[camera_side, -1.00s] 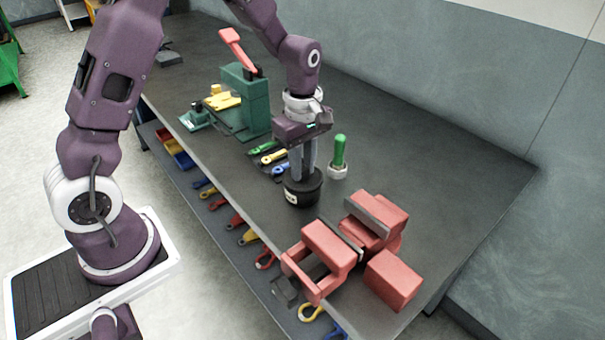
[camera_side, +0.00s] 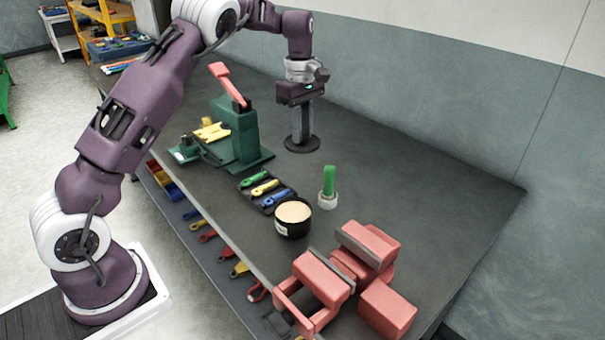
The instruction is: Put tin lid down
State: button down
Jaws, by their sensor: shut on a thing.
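The tin lid (camera_side: 302,146) is a flat dark disc at the back of the bench, right of the green press. My gripper (camera_side: 301,136) points down and is shut on the lid, its fingers at the lid's middle. The lid is at or very near the bench top; I cannot tell whether it touches. The tin (camera_side: 292,221) stands open nearer the front, a black round can with a pale label and cream-coloured contents.
A green press (camera_side: 240,135) with a red lever stands left of my gripper. A tray of coloured tools (camera_side: 266,190) lies beside the tin. A green-handled tool (camera_side: 328,186) stands upright right of it. A red vise (camera_side: 345,275) is at the front. The bench (camera_side: 420,190) is clear at right.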

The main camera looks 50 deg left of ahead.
jog(key=shift+m, duration=0.5)
jog(key=w+a+f, duration=0.1)
jog(key=f, duration=0.3)
jog(key=w+a+f, duration=0.1)
jog(key=f, duration=0.3)
jog(key=w+a+f, duration=0.1)
jog(key=f, duration=0.3)
jog(key=shift+w+a, duration=0.1)
jog(key=shift+w, duration=0.1)
jog(key=shift+f, duration=0.15)
jog(key=c, duration=1.3)
grip_release()
jog(key=shift+o, duration=0.2)
